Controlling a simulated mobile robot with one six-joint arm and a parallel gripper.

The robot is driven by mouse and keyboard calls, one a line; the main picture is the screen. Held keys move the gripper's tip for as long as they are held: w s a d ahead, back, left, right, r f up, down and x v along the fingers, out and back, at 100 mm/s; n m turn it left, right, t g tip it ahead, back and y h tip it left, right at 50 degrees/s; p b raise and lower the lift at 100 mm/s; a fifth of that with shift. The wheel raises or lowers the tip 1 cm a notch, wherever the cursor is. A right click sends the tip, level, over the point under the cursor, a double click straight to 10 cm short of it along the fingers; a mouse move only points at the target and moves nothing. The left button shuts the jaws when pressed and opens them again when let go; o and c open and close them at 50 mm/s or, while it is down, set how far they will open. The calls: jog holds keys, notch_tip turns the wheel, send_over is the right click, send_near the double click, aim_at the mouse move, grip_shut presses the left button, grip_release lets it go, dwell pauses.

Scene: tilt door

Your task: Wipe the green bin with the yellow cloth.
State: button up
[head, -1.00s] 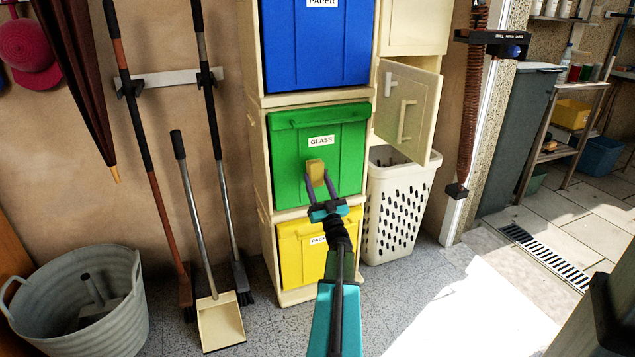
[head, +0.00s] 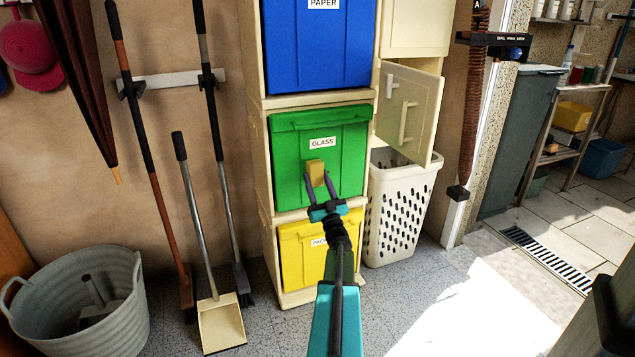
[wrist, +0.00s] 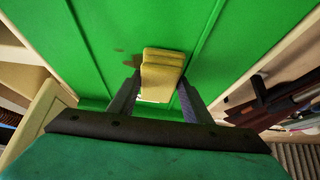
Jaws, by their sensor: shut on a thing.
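The green bin (head: 289,160) is the middle one in a stack of bins and carries a GLASS label. Its front panel fills much of the wrist view (wrist: 220,60). My gripper (head: 317,184) is in front of the lower middle of that panel, below the label. It is shut on the yellow cloth (head: 315,171), a folded pad that also shows between the fingers in the wrist view (wrist: 162,70). The cloth is at or very close to the panel; I cannot tell if it touches. A small brownish mark (wrist: 128,59) lies on the panel left of the cloth.
A blue PAPER bin (head: 318,45) is above and a yellow bin (head: 302,262) below. A cream cabinet door (head: 409,110) stands open at right, over a white basket (head: 402,205). Brooms, a dustpan (head: 222,322) and a grey tub (head: 75,305) stand at left.

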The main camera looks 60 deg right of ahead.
jog(key=shift+w+d, duration=0.1)
jog(key=shift+s+d, duration=1.15)
jog(key=shift+d, duration=0.25)
jog(key=shift+s+d, duration=0.5)
jog(key=shift+d, duration=0.3)
jog(key=shift+s+d, duration=0.5)
jog(key=shift+d, duration=0.25)
jog(key=shift+a, duration=0.2)
